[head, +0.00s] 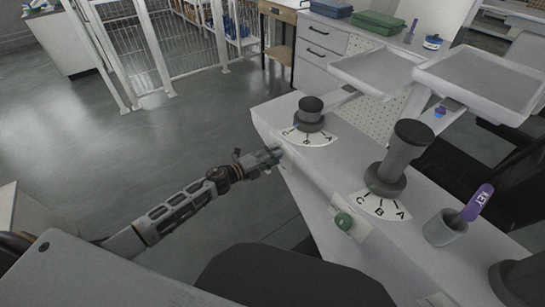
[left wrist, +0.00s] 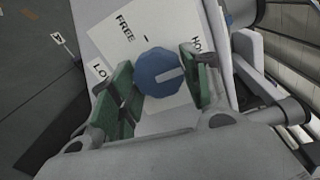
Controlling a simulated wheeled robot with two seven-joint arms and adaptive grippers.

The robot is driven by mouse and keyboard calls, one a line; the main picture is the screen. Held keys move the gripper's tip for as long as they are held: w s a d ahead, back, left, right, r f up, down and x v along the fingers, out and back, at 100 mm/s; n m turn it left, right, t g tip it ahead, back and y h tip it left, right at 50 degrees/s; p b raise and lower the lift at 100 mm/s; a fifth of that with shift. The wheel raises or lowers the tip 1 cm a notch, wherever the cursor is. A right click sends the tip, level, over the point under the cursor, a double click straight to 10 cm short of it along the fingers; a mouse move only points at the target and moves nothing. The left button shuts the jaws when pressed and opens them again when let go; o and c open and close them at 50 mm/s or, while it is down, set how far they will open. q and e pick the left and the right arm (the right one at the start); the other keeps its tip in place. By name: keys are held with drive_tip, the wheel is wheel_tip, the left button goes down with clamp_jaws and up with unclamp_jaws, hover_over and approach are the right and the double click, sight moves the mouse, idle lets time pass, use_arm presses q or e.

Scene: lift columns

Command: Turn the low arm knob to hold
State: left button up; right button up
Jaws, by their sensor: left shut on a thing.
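The low arm knob is a round blue knob (left wrist: 155,72) in the left wrist view, with a short white line pointing right and slightly up. It sits on a white label plate (left wrist: 150,37) that reads FREE at the upper left, "HO" at the upper right and "LO" at the left; the last two are partly cut off or covered. My left gripper (left wrist: 160,85) has its green fingers on either side of the knob and is shut on it. In the head view my left gripper (head: 262,160) is at the left side of the grey console (head: 335,150), and it hides the knob.
The console top carries a short dark knob (head: 311,108) and a taller grey lever (head: 405,150), each over a lettered dial. A green button (head: 343,221) and a cup (head: 442,228) with a purple tool are nearer. The floor at left is clear.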

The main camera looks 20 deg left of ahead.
use_arm(q)
drive_tip(key=shift+f, duration=0.1)
use_arm(e)
drive_tip(key=shift+s+f, duration=0.1)
drive_tip(key=shift+s, duration=0.3)
use_arm(q)
drive_tip(key=o, duration=1)
drive_tip(key=shift+v, duration=6.05)
use_arm(e)
drive_tip(key=shift+w, duration=0.3)
